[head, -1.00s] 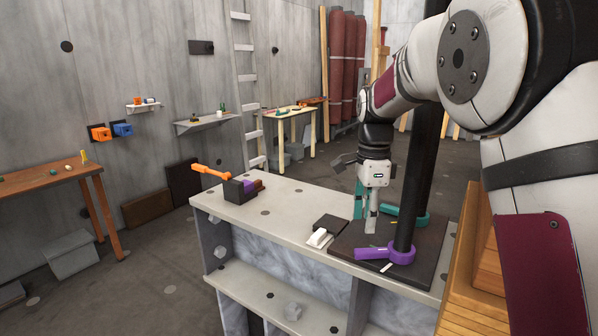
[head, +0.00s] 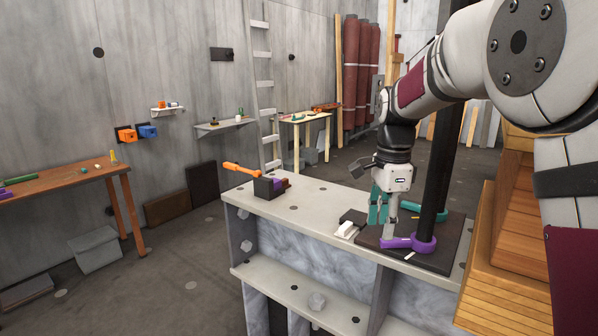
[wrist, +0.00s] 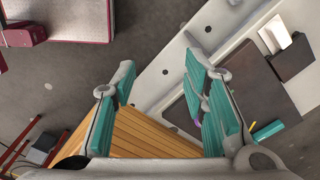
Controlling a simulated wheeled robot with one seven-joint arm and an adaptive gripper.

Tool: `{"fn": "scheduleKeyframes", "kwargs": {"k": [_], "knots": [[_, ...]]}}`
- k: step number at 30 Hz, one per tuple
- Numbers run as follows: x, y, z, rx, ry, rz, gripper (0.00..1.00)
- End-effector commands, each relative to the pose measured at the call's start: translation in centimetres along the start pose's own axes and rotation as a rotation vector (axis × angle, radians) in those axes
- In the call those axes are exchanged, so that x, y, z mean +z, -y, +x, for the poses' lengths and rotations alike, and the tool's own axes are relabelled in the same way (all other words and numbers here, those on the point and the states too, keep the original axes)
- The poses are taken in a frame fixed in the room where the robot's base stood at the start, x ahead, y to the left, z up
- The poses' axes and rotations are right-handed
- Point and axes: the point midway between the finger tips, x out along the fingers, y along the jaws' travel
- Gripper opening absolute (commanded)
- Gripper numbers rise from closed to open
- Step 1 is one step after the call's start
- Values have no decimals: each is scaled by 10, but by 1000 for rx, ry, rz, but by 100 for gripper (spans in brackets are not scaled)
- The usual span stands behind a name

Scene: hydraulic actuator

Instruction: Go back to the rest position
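My gripper (head: 384,226) hangs pointing down in front of the black post, over the near side of the dark base plate (head: 449,262). In the wrist view its teal-padded fingers (wrist: 160,72) are spread wide apart with nothing between them. A purple part (head: 424,244) with a ring around the black post (head: 440,150) lies on the plate. In the head view one fingertip overlaps its handle; I cannot tell if they touch. A teal part (head: 440,226) lies behind the post, partly hidden. My arm reaches in from the upper right.
On the grey bench (head: 315,205) are a white block (head: 345,229) and a dark block with an orange handle (head: 240,168). A wooden structure (head: 485,290) stands close at the right. Open floor (head: 185,265) lies left of the bench.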

Motion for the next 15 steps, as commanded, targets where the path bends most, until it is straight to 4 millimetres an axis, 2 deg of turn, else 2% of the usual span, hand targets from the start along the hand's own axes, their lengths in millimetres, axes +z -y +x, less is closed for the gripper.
{"fn": "scheduleKeyframes", "kwargs": {"k": [8,11,15], "knots": [[-2,-30,-27,-52,10,-146,40],[-2,-47,-38,-79,10,-225,40],[-1,-80,-58,-132,0,-380,40]]}}
